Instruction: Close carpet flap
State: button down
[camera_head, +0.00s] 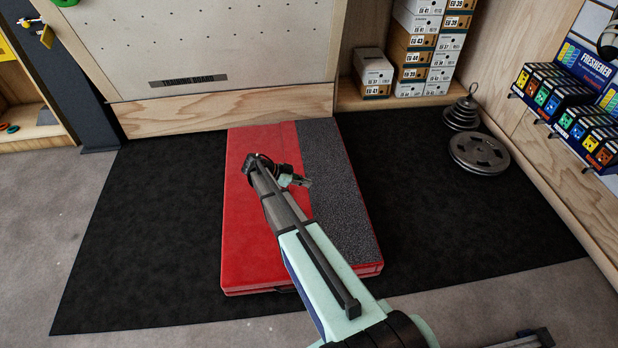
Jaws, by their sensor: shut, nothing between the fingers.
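A red crash pad (248,245) lies flat on the black floor mat. A dark grey, speckled carpet strip (345,205) covers the right part of its top, and the left part is bare red. I cannot tell from this view whether the strip's edge is lifted. My gripper (308,182) is above the pad, near the border between the red surface and the grey strip. Its fingers are shut and hold nothing. I cannot tell whether they touch the pad. My arm crosses the lower middle of the pad and hides part of the red surface and the strip.
Shoe boxes (420,45) are stacked at the back right. Weight plates (479,153) lie on the mat's right. A freshener display (570,100) is at far right.

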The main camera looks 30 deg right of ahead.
jog(key=w+a+f+b, duration=0.1)
jog(key=a+f, duration=0.1)
jog(key=f, duration=0.3)
jog(key=a+f+b, duration=0.2)
jog(key=f, duration=0.3)
jog(key=w+a+f+b, duration=0.1)
jog(key=a+f+b, duration=0.1)
jog(key=f, duration=0.3)
jog(key=shift+w+a+f, duration=0.15)
jog(key=shift+w+a, duration=0.05)
jog(key=shift+w, duration=0.15)
jog(key=shift+a+f, duration=0.1)
jog(key=shift+f, duration=0.55)
jog(key=shift+r, duration=0.1)
